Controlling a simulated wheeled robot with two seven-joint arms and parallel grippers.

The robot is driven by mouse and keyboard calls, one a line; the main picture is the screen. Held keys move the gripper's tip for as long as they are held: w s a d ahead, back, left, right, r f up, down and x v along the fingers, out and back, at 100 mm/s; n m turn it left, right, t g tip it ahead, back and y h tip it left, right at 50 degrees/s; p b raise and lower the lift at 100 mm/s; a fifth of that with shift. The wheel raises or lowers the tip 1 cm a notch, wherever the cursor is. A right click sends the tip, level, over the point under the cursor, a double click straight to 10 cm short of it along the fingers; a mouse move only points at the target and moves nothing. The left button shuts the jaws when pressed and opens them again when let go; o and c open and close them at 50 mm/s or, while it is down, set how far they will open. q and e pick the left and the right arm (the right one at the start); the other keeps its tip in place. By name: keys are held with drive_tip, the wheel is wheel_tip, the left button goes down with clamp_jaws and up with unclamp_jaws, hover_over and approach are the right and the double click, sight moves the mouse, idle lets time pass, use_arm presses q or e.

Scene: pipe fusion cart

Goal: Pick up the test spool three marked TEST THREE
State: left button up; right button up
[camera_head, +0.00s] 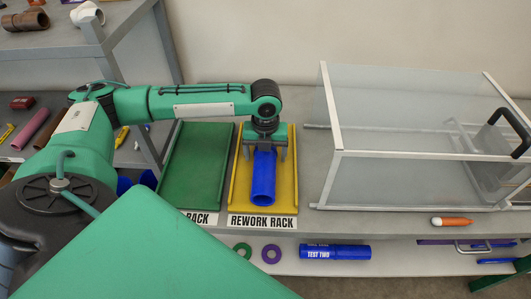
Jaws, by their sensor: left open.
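A blue spool (263,182) lies lengthwise on the yellow rework rack (285,201), its open end toward me. No marking can be read on it from here. My left gripper (265,152) is over the far part of this spool, pointing down, with its open fingers on either side of it. I cannot tell whether the fingers touch it. Another blue spool (338,252), marked TEST TWO, lies on the lower shelf. My right gripper is not in view.
The green rack (195,166) left of the rework rack is empty. A clear-walled box (400,130) with a black handle stands to the right.

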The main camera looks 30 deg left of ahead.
use_arm(q)
drive_tip(key=c, duration=1.2)
drive_tip(key=shift+c, duration=0.5)
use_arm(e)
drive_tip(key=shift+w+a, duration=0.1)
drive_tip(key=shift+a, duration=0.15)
use_arm(q)
drive_tip(key=shift+r, duration=0.1)
drive_tip(key=shift+r, duration=0.1)
